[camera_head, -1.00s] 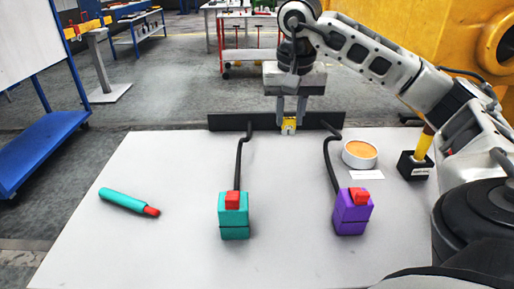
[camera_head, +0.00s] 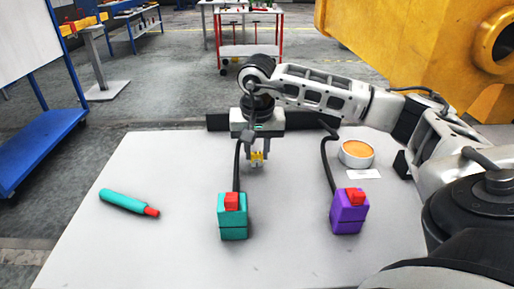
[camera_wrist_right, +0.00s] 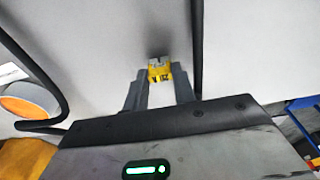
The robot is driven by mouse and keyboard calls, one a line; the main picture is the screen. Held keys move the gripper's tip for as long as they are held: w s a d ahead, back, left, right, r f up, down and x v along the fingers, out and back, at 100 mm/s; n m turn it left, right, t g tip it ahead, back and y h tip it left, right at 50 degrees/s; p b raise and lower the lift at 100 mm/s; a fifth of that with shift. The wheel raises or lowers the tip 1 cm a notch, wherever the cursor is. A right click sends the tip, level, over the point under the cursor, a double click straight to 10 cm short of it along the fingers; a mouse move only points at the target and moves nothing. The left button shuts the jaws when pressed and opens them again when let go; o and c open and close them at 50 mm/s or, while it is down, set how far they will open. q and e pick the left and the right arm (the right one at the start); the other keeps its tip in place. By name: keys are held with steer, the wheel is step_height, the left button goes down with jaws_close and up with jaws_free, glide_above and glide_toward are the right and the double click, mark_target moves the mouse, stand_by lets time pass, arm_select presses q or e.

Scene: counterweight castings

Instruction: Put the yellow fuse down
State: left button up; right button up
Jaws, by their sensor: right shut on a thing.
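The yellow fuse (camera_head: 257,157) is small, with a notched edge. My right gripper (camera_head: 257,150) is shut on it, just right of the teal block's black cable, near the back of the white table. The fuse also shows between the fingertips of the right gripper (camera_wrist_right: 160,82) in the right wrist view (camera_wrist_right: 160,70). I cannot tell whether the fuse touches the table; a soft shadow lies beside it in the wrist view. My left gripper does not show.
A teal block (camera_head: 233,221) and a purple block (camera_head: 348,216), each with a red top and black cable, stand on the white table (camera_head: 180,250). A teal marker-like stick (camera_head: 123,201) lies left. A round orange-topped dish (camera_head: 356,153) sits right. The centre between the blocks is clear.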

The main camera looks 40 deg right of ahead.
steer(key=shift+f, duration=0.2)
steer(key=o, duration=0.9)
steer(key=shift+r, duration=0.1)
steer(key=shift+o, duration=0.2)
step_height(320, 180, up, 12)
steer(key=s+a, duration=0.1)
steer(key=shift+s, duration=0.2)
steer(key=shift+a, duration=0.1)
